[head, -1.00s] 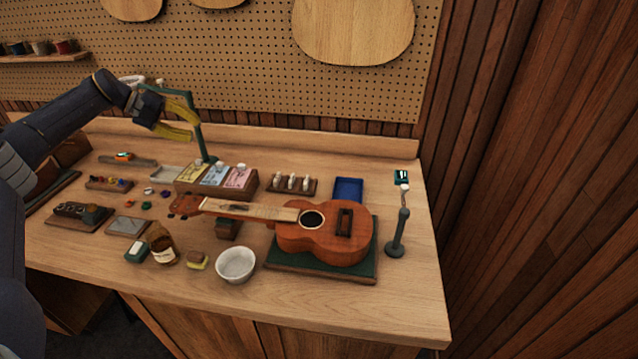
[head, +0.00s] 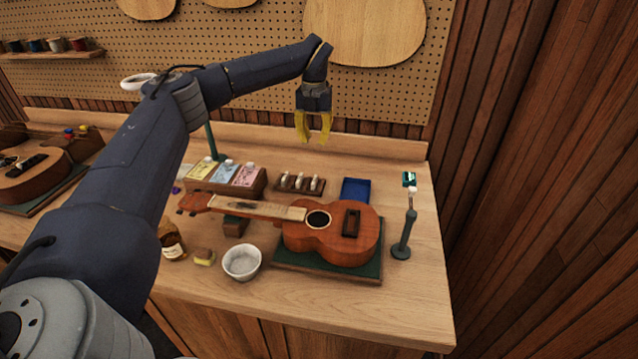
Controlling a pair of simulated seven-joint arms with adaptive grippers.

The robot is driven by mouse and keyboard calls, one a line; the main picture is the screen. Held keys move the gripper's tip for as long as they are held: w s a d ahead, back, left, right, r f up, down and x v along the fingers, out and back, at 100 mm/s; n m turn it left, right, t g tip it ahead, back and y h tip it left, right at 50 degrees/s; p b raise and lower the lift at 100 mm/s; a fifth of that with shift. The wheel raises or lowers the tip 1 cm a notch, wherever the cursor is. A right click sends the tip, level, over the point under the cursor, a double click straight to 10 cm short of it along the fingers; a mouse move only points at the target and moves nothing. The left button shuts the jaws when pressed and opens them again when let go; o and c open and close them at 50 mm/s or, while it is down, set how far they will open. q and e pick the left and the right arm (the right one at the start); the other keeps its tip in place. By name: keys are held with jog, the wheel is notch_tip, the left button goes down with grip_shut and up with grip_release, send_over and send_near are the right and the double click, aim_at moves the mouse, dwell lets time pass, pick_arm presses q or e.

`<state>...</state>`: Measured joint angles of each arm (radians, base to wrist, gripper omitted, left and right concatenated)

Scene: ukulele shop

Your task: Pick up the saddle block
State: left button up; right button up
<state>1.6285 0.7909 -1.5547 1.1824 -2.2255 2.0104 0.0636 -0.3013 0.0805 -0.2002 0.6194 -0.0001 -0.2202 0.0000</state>
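A small dark wooden block with several upright white pieces (head: 299,184) stands on the bench, behind the ukulele (head: 330,233); it looks like the saddle block. My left gripper (head: 314,138) hangs above and behind it, yellow fingers pointing down. The fingers are apart with nothing between them, and clear of the block. My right gripper is not in view.
A wooden holder with colored packets (head: 226,179) stands just left of the block, and a blue tray (head: 355,190) to its right. The ukulele lies on a green mat (head: 305,259). A white bowl (head: 241,262) is in front. A dark stand (head: 405,235) is at right.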

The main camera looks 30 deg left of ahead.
aim_at(315, 178)
pick_arm(q)
notch_tip(315, 178, down, 16)
jog(key=shift+r, duration=0.25)
dwell(0.6)
grip_shut()
